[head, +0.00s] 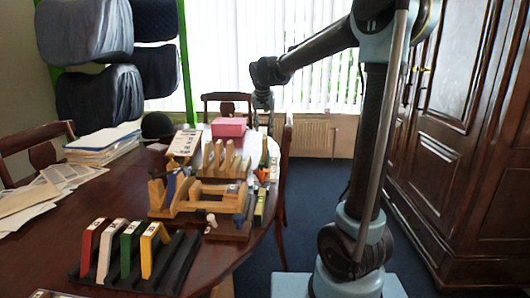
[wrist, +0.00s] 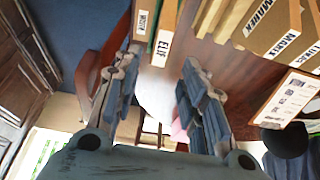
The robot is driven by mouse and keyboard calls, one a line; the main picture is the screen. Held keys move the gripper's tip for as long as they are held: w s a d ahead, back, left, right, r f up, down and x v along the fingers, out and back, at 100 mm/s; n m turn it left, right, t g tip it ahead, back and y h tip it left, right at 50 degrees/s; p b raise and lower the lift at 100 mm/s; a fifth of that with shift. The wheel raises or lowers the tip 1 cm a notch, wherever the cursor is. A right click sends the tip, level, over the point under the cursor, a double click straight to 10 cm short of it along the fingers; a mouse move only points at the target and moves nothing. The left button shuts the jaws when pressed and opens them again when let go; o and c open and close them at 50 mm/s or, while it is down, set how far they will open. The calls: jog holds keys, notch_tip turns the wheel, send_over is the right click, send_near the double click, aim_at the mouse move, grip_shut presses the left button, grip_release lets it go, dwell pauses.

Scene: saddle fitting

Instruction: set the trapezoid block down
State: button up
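My gripper (head: 263,102) hangs above the far right edge of the table in the head view. In the wrist view its two fingers are spread wide apart (wrist: 160,68), and I see no block held between them. I cannot tell for sure which piece is the trapezoid block. Red (head: 92,247), white (head: 112,249), green (head: 131,248) and yellow (head: 152,246) slanted pieces stand in a black ribbed rack (head: 178,268). A pink block (head: 229,127) sits at the table's far end; a bit of pink also shows behind the right finger in the wrist view.
A wooden clamp-like fixture (head: 200,197) and a rack of upright wooden pieces (head: 222,160) crowd the table (head: 48,258). Labelled wooden pieces (wrist: 277,28) show at the wrist view's upper right. Papers (head: 40,195) lie left. Chairs and a dark wardrobe (head: 465,130) stand around.

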aim_at(265, 144)
jog(key=x, duration=1.1)
jog(key=shift+w+f, duration=0.1)
jog(key=shift+f, duration=0.15)
jog(key=shift+c, duration=0.3)
grip_shut()
